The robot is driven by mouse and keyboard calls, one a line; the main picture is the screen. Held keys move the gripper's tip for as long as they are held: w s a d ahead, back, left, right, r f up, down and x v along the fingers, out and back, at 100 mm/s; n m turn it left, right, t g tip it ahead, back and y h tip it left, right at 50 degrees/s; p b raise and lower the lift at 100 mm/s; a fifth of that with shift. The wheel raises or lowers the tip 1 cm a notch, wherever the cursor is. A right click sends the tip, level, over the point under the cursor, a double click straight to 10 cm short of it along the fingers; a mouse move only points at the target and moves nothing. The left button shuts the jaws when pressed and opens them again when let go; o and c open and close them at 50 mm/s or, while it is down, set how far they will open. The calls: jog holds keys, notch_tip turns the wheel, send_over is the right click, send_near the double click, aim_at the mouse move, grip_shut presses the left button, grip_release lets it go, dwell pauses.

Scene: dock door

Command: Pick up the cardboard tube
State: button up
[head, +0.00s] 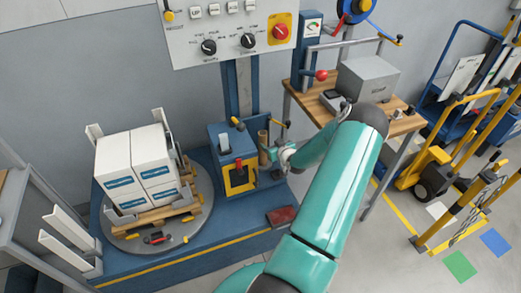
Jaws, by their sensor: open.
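A small brown upright cylinder, which looks like the cardboard tube (263,138), stands on the blue platform just right of a blue box with a yellow-framed front. My gripper (268,156) is at the end of my teal arm, very close to the tube's near right side. Its jaws are open. The lower part of the tube is hidden behind the gripper. At this size I cannot tell whether the fingers are around the tube or only beside it.
The blue box (224,150) with a red handle stands close left of the gripper. A turntable (180,234) carries white cartons on a pallet. A dark red block (281,215) lies on the platform's front. A wooden-topped bench (401,124) stands to the right.

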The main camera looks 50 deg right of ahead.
aim_at(265, 138)
jog(key=x, duration=1)
jog(key=shift+r, duration=0.1)
jog(key=shift+c, duration=0.2)
